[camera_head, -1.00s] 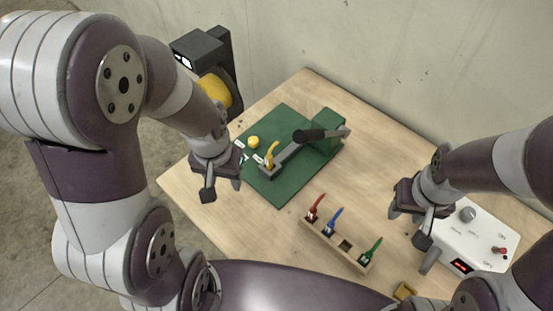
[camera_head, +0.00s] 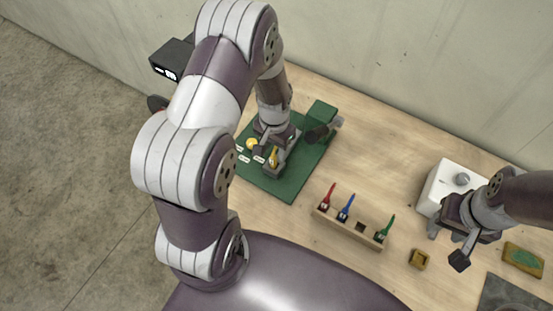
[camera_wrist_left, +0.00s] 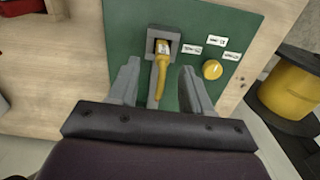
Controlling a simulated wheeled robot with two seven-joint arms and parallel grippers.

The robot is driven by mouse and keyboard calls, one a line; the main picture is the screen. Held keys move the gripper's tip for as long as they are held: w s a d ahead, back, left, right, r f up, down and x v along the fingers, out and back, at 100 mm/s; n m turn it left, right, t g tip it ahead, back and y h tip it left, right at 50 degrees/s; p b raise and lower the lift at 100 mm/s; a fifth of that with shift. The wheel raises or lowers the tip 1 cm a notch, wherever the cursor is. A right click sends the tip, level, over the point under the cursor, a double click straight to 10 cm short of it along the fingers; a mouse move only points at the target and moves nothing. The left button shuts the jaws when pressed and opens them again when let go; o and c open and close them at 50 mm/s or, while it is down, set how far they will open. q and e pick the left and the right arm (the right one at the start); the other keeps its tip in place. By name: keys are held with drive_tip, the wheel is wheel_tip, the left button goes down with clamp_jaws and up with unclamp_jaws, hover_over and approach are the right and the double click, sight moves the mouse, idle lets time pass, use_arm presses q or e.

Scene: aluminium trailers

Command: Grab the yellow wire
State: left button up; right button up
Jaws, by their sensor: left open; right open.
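The yellow wire (camera_wrist_left: 161,72) is a short yellow plug-like piece in a grey square socket on the green board (camera_wrist_left: 118,25). In the left wrist view it lies between the two fingers of my left gripper (camera_wrist_left: 160,85), which is open with a gap on both sides. My right gripper (camera_head: 452,243) is open and empty, in front of the white box at the right.
A wooden rack (camera_head: 348,229) holds red, blue and green pieces, with one empty slot. A yellow knob (camera_wrist_left: 212,69) and white labels sit on the board near the wire. A yellow spool (camera_wrist_left: 290,82) stands beyond the table edge.

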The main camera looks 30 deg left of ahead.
sight(274, 155)
use_arm(q)
drive_tip(key=f+p, duration=0.1)
drive_tip(key=f, duration=0.2)
drive_tip(key=f+p, duration=0.1)
drive_tip(key=f, duration=0.2)
drive_tip(key=shift+s+a, duration=0.15)
drive_tip(key=shift+s, duration=0.05)
drive_tip(key=shift+w+f, duration=0.1)
drive_tip(key=shift+f, duration=0.05)
clamp_jaws()
